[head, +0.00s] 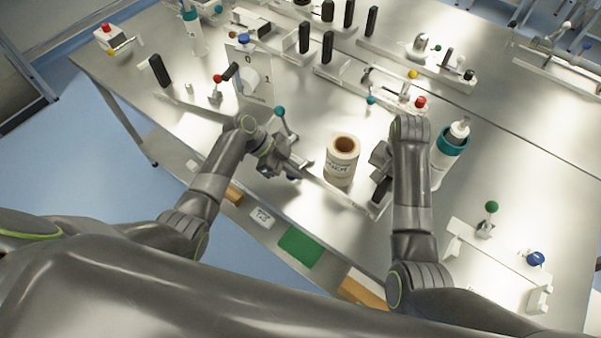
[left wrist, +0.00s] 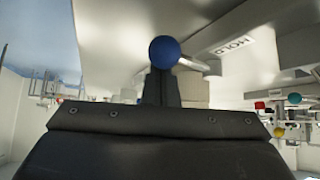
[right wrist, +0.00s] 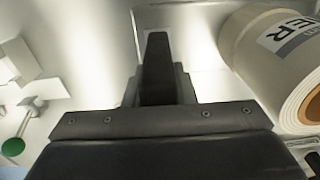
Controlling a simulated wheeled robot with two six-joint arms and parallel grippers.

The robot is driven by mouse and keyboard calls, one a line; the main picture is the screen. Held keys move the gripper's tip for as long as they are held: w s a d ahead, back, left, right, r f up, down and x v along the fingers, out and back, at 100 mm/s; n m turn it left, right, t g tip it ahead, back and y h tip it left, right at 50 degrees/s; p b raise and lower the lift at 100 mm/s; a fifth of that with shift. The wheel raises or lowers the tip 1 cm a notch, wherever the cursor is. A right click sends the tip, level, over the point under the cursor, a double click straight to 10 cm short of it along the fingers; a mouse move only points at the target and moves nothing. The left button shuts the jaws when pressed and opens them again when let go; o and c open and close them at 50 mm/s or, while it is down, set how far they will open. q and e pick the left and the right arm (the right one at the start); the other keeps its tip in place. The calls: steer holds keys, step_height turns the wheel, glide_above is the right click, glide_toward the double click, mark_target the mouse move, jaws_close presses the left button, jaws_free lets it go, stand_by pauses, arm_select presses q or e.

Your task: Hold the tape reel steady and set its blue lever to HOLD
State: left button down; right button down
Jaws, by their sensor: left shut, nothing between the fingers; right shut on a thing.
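The tape reel (head: 342,160) is a cream roll with a brown core, upright on a low metal plate (head: 345,201) near the table's front edge. It also shows at the right wrist view's right edge (right wrist: 262,55). My right gripper (head: 380,172) is beside the reel's right side, shut on what looks like a black handle (head: 382,190). My left gripper (head: 290,168) is left of the reel, shut and empty. In the left wrist view, the blue lever's ball (left wrist: 165,52) is directly at its fingertips; contact is unclear. A HOLD label (left wrist: 235,48) lies right of the ball.
A teal-capped bottle (head: 450,150) stands right of my right arm. A teal-knobbed lever (head: 280,112) stands behind my left gripper, near an upright panel (head: 252,85). A green-knobbed lever (head: 491,208) is at the right. Bare table lies behind the reel.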

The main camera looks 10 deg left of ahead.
arm_select(q)
steer(key=shift+w+a+f, duration=0.15)
steer(key=shift+w+a, duration=0.2)
steer(key=shift+a, duration=0.3)
steer(key=shift+w+a+f, duration=0.1)
steer(key=shift+w+a, duration=0.2)
steer(key=shift+a, duration=0.3)
arm_select(e)
steer(key=shift+s+d+f, duration=0.1)
steer(key=shift+s+f, duration=0.25)
steer(key=shift+f, duration=0.15)
arm_select(q)
steer(key=shift+a, duration=0.1)
steer(key=w+a+r, duration=0.3)
steer(key=a+r, duration=0.2)
steer(key=r, duration=0.3)
steer(key=shift+a, duration=0.35)
steer(key=shift+w+f, duration=0.1)
steer(key=shift+w, duration=0.1)
arm_select(e)
steer(key=shift+w+r, duration=0.15)
steer(key=shift+r, duration=0.15)
steer(key=c, duration=1.5)
jaws_free()
steer(key=o, duration=0.4)
steer(key=shift+w+r, duration=0.1)
steer(key=shift+w, duration=0.05)
arm_select(q)
steer(key=shift+d, duration=0.2)
